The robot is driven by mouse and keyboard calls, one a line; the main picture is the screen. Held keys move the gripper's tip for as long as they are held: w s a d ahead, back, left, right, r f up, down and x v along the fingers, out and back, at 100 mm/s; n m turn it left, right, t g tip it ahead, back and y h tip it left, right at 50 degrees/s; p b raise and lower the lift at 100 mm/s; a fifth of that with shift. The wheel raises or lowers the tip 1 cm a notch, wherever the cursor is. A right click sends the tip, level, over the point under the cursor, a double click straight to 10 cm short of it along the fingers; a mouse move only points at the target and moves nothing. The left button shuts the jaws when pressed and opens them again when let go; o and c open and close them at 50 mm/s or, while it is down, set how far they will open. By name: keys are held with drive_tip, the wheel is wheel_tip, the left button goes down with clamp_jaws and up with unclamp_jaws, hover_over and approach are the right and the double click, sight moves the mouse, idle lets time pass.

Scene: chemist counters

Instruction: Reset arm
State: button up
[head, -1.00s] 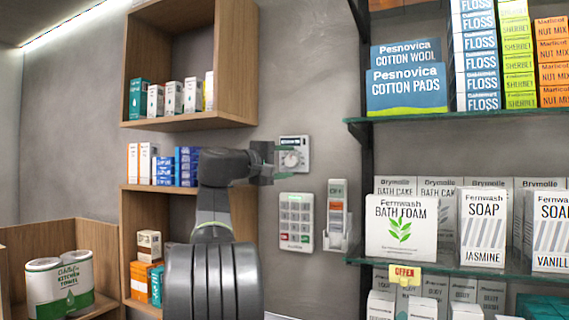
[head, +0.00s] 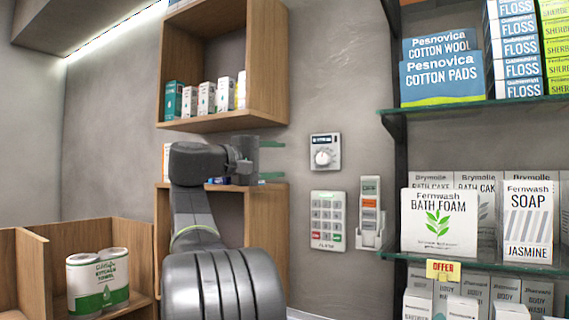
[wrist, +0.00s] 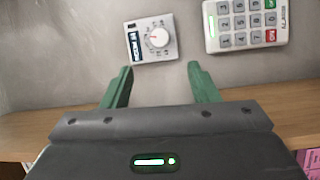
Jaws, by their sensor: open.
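My gripper (head: 272,160) is at the end of my arm in the middle of the head view. Its two green fingers are apart with nothing between them, and they point right toward the wall. In the wrist view my gripper (wrist: 160,82) also shows open and empty. A thermostat with a round white dial (head: 324,153) is on the wall, apart from the fingertips and to their right. It also shows beyond the fingertips in the wrist view (wrist: 153,39).
An alarm keypad (head: 328,221) and a handset in a holder (head: 370,212) are on the wall. Wooden shelves (head: 222,121) stand behind my arm. Glass shelves (head: 480,105) with boxed goods are at the right. Kitchen towel rolls (head: 97,283) stand at lower left.

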sight(322, 159)
idle(0.3)
drive_tip(key=p+x, duration=0.3)
drive_tip(key=x, duration=1.1)
drive_tip(key=shift+s+r, duration=0.1)
drive_tip(key=shift+a, duration=0.1)
